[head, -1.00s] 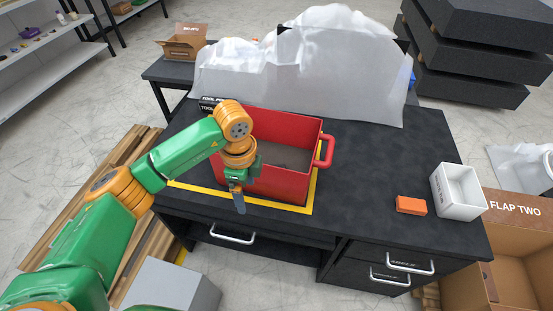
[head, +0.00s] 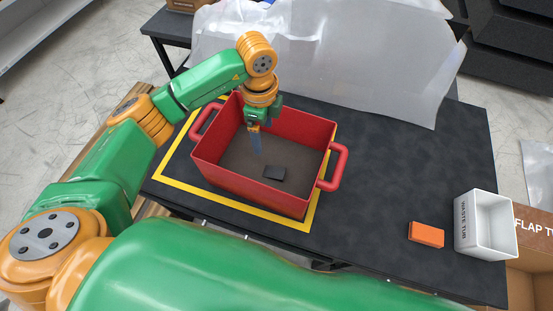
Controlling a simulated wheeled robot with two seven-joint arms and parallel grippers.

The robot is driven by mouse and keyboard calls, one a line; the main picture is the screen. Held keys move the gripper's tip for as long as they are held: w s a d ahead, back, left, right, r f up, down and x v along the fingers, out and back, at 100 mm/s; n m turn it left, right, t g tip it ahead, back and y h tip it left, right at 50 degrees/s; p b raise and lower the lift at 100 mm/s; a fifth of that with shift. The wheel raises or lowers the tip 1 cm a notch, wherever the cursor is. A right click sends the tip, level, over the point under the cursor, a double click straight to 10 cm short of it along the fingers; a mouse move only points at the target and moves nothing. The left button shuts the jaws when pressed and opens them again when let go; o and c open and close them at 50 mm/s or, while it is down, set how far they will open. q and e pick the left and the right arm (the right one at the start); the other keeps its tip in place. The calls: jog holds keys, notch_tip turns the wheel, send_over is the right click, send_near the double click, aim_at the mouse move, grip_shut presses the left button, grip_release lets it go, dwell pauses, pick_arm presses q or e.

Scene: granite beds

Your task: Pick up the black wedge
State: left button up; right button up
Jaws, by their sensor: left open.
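The black wedge (head: 274,173) is a small dark block lying on the floor of the red tote (head: 250,191). The tote stands inside a yellow outline on the dark table. My left gripper (head: 257,146) points down into the tote from its far side, to the left of the wedge and apart from it. The gripper is open with nothing in it. My right gripper is out of view.
The red tote has walls all round and handles at both ends. An orange block (head: 426,234) and a white waste tub (head: 485,226) stand on the right. Translucent plastic sheeting (head: 330,55) covers the back. The table's middle right is clear.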

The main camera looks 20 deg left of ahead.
pick_arm(q)
notch_tip(320, 180, down, 3)
jog(key=b, duration=0.9)
send_over(268, 171)
jog(key=f, duration=0.4)
jog(key=a+f, duration=0.1)
jog(key=f, duration=0.2)
jog(key=shift+w, duration=0.35)
jog(key=shift+w+f+b, duration=0.1)
jog(key=shift+f+b, duration=0.25)
jog(key=shift+d+f+p, duration=0.1)
jog(key=shift+f+p, duration=0.2)
jog(key=f, duration=0.1)
jog(key=f+p, duration=0.1)
jog(key=f, duration=0.1)
jog(key=s+d+f, duration=0.1)
jog(key=f, duration=0.1)
jog(key=shift+f, duration=0.45)
grip_shut()
